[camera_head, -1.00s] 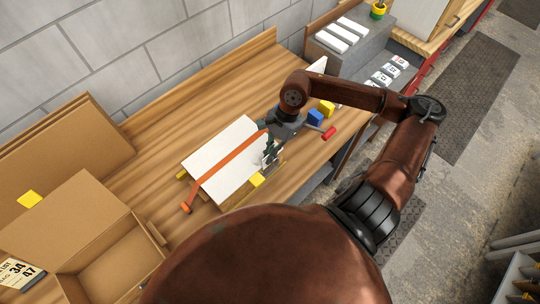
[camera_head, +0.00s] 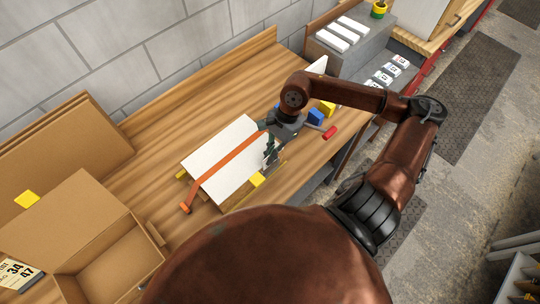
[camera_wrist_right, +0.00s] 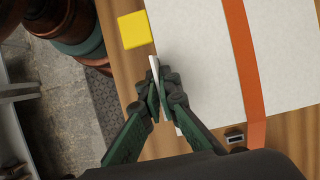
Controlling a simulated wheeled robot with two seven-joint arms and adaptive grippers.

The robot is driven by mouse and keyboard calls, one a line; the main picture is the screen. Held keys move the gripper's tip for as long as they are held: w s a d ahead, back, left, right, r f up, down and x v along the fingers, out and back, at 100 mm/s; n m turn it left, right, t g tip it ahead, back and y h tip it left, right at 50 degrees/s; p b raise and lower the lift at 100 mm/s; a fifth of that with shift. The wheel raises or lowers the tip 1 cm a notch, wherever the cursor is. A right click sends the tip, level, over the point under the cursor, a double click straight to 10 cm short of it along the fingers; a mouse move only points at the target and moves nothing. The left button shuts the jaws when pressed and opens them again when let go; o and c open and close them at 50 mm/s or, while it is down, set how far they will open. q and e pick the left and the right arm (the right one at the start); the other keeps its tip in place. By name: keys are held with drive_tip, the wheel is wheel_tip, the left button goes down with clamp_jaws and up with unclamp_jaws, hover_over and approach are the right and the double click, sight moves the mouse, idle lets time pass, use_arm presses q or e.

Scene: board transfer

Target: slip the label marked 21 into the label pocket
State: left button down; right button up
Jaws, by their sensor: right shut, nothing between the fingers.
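My right gripper (camera_head: 267,163) is at the near right edge of a white board (camera_head: 225,158) on the wooden bench. In the right wrist view the green fingers (camera_wrist_right: 157,88) are shut and empty. A thin white strip (camera_wrist_right: 154,66) stands just past the fingertips at the board's edge. I cannot tell if it is the label marked 21 or part of the label pocket. White labels with dark marks (camera_head: 384,76) lie on the grey unit at the right, their numbers too small to read. My left gripper is not in view.
An orange strap (camera_head: 222,167) crosses the board. A yellow block (camera_head: 257,179) lies by the board's near edge. Blue (camera_head: 316,116) and yellow (camera_head: 327,108) blocks and a red-ended tool (camera_head: 330,132) are right of the gripper. An open cardboard box (camera_head: 105,265) stands at the left.

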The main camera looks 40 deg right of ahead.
drive_tip(key=o, duration=0.6)
drive_tip(key=v, duration=1.2)
